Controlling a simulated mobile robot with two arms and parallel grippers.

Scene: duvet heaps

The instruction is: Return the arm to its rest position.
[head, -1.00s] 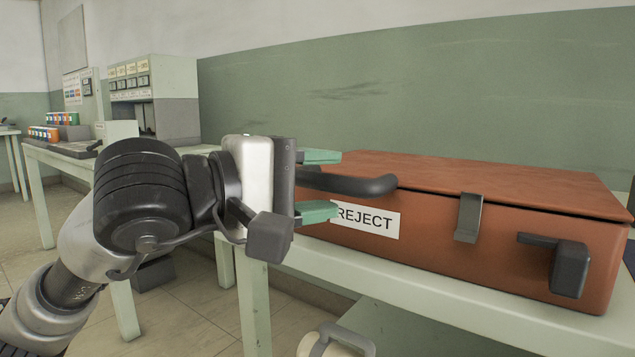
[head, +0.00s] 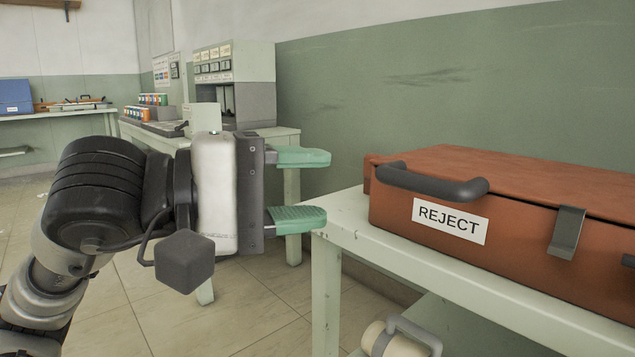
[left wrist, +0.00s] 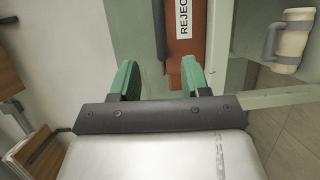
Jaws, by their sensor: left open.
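My left gripper (head: 300,187) has green fingers and is open, with nothing between them. In the head view it is in mid-air left of the orange-brown REJECT case (head: 500,235), apart from it. My right gripper is in neither view.
A cream canister with a grey handle (head: 395,340) is below the table. A second table (head: 150,137) behind holds a grey cabinet (head: 235,85) and coloured boxes. A blue box (head: 15,97) sits on a far-left bench. Open tiled floor (head: 265,310) lies between.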

